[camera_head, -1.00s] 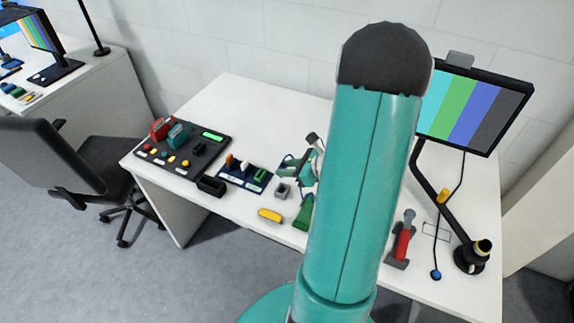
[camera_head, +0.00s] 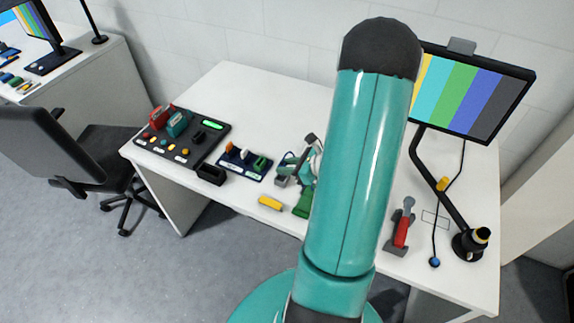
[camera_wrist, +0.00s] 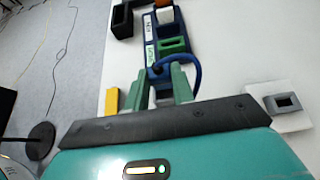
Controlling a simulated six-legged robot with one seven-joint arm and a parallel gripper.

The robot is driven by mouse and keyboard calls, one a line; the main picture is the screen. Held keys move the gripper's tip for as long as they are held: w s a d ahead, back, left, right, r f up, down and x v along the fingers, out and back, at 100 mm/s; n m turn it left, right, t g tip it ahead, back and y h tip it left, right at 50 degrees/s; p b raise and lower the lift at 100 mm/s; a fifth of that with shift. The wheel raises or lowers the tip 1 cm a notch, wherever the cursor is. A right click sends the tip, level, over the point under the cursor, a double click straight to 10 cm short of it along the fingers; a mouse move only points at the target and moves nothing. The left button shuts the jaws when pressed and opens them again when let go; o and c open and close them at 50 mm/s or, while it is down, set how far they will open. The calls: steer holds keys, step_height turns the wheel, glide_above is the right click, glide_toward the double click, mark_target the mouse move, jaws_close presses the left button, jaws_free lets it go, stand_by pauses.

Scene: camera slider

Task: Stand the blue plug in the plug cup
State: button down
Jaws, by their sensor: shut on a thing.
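A blue loop (camera_wrist: 193,66), which looks like part of the blue plug, arches at the fingertips. The plug's body is mostly hidden by the fingers. In the head view my gripper (camera_head: 293,168) is small and partly behind my arm.
A dark blue tray (camera_head: 231,172) with orange, white and green pieces lies just left of the gripper. A yellow block (camera_head: 270,203) and a green piece (camera_head: 303,204) lie in front. A control panel (camera_head: 180,150) is farther left. A monitor (camera_head: 475,98) stands at the right.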

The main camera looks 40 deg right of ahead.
mark_target(287, 178)
steer(key=shift+f, duration=1.5)
stand_by(0.4)
steer(key=c, duration=1.1)
jaws_free()
steer(key=v, duration=1.3)
steer(key=shift+s+r, duration=0.15)
steer(key=shift+s, duration=0.2)
steer(key=shift+d, duration=0.1)
